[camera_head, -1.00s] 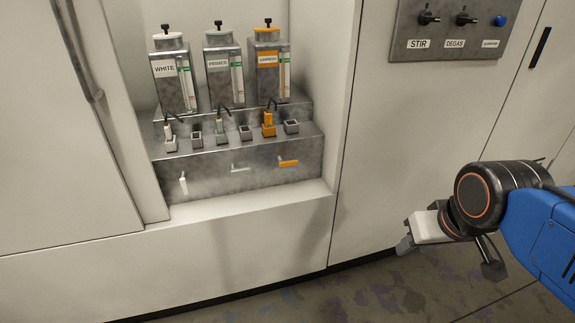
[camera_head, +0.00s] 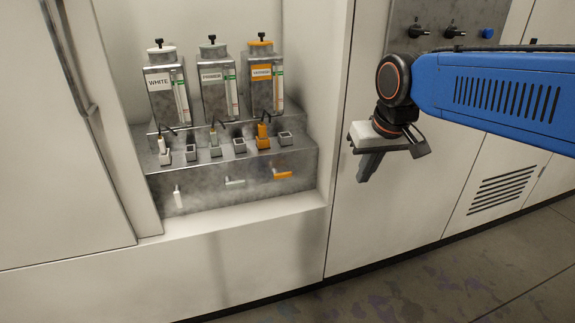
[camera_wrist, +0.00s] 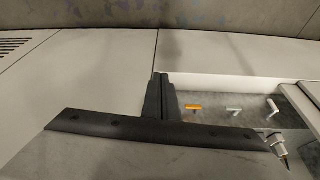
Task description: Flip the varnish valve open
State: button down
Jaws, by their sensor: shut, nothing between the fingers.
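The varnish valve is the orange lever (camera_head: 282,175) on the front face of the metal dispenser, below the orange-capped varnish tank (camera_head: 262,77). It lies roughly horizontal and also shows in the wrist view (camera_wrist: 193,107). A grey-white lever (camera_head: 235,182) sits left of it, also near horizontal. A white lever (camera_head: 178,196) farther left hangs down. My gripper (camera_head: 364,178) is shut and empty, to the right of the alcove and apart from the orange lever. In the wrist view my shut fingers (camera_wrist: 158,80) stand just left of the lever.
The dispenser (camera_head: 215,165) stands in an alcove with a pale ledge (camera_head: 240,220). A wall panel to the right of the alcove separates it from my gripper's side. Knobs (camera_head: 420,31) and a blue button (camera_head: 487,33) are at upper right. The floor in front is clear.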

jog(key=w+a+r+n, duration=0.1)
jog(key=w+a+r, duration=0.2)
jog(key=w+a, duration=1.2)
jog(key=w, duration=0.3)
jog(key=shift+w+a+g, duration=0.25)
jog(key=shift+a+g, duration=0.1)
jog(key=shift+g, duration=0.05)
jog(key=s+x, duration=0.1)
jog(key=x, duration=1.2)
jog(key=shift+f, duration=0.5)
jog(key=shift+w+a, duration=0.1)
